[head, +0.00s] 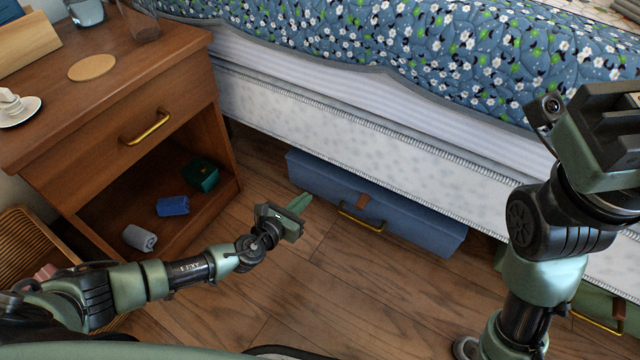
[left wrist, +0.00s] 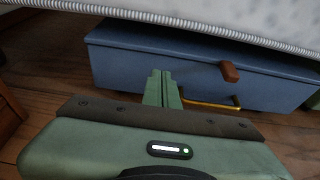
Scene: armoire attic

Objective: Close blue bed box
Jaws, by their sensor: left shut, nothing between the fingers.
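The blue bed box (head: 400,215) lies on the wooden floor, partly under the bed, with its front sticking out below the bed's edge. Its top looks flat and shut at the front, with a brown tab (head: 363,200) and a gold handle (head: 361,218) on the front face. The bed hides its rear. In the left wrist view the box (left wrist: 150,65) is just ahead, with its tab (left wrist: 229,71) right of the fingers. My left gripper (head: 300,204) is shut and empty, close before the box's left front; contact is unclear. My right gripper (head: 600,105) is raised at the right, its fingertips unclear.
A wooden nightstand (head: 180,105) stands at the left, with rolled cloths and a green box on its lower shelf. The bed (head: 400,120) overhangs the blue box. A green box (head: 600,305) with a gold handle sits at the lower right. The floor before the blue box is clear.

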